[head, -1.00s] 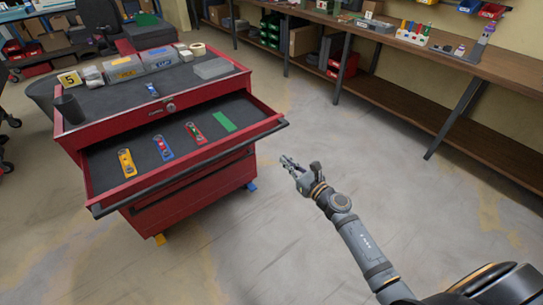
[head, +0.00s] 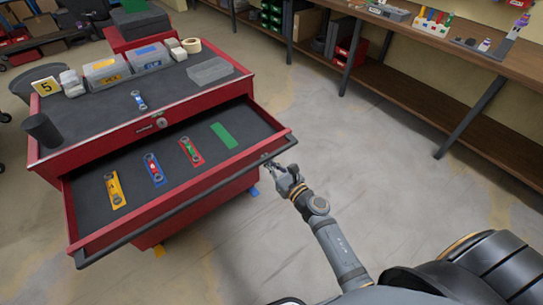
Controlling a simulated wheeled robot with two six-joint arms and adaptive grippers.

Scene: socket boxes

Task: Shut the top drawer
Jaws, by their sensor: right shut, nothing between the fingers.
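The red tool cabinet (head: 75,137) stands at the left with its top drawer (head: 228,171) pulled out toward me. The drawer has a dark front edge (head: 200,200) and a dark liner. On the liner lie a yellow-backed piece (head: 115,190), a blue one (head: 153,169), a red one (head: 190,151) and a bare green patch (head: 224,135). My right gripper (head: 269,164) is shut and empty, close to the right end of the drawer's front edge; I cannot tell whether it touches. My left gripper is out of view.
A wooden bench (head: 430,45) runs along the right wall. The floor between is clear.

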